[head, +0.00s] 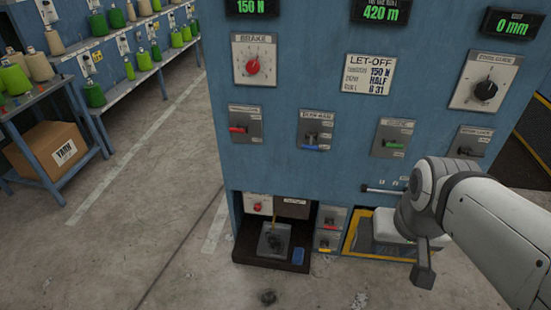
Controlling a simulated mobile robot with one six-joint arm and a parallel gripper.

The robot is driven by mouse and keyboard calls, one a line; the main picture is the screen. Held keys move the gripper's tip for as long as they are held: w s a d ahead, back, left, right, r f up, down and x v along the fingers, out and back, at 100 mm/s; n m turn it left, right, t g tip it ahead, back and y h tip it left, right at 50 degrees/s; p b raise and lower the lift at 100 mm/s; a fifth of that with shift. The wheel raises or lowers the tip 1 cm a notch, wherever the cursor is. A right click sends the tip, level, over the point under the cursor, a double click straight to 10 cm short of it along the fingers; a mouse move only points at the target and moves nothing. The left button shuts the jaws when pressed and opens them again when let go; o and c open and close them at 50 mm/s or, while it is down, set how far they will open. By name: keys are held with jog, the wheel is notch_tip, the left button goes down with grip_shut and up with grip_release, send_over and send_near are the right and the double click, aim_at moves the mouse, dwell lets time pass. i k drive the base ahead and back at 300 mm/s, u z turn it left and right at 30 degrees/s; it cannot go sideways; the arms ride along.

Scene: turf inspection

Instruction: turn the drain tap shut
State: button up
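No label reading drain tap is legible on the blue machine cabinet (340,180), so I cannot tell for sure which control it is. In the low recess at its left foot, a grey fixture (274,241) carries a short upright yellow-brown lever (273,231); its label is unreadable. Two small lever plates beside the recess have a red lever (329,225) and a yellow lever (325,248). My gripper (424,268) is at the right, in front of the cabinet and apart from the recess. Its fingers are not clearly visible.
Above are red (238,129), blue (314,147) and green (393,145) levers and a red brake knob (254,66). A small blue item (298,257) lies in the recess. A yellow-edged opening (350,232) is behind my arm. The concrete floor (150,245) at left is clear.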

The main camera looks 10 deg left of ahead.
aim_at(257, 208)
jog(key=u, duration=0.9)
jog(key=k, duration=0.75)
jog(key=z, duration=0.7)
jog(key=i, duration=1)
jog(key=z, duration=0.05)
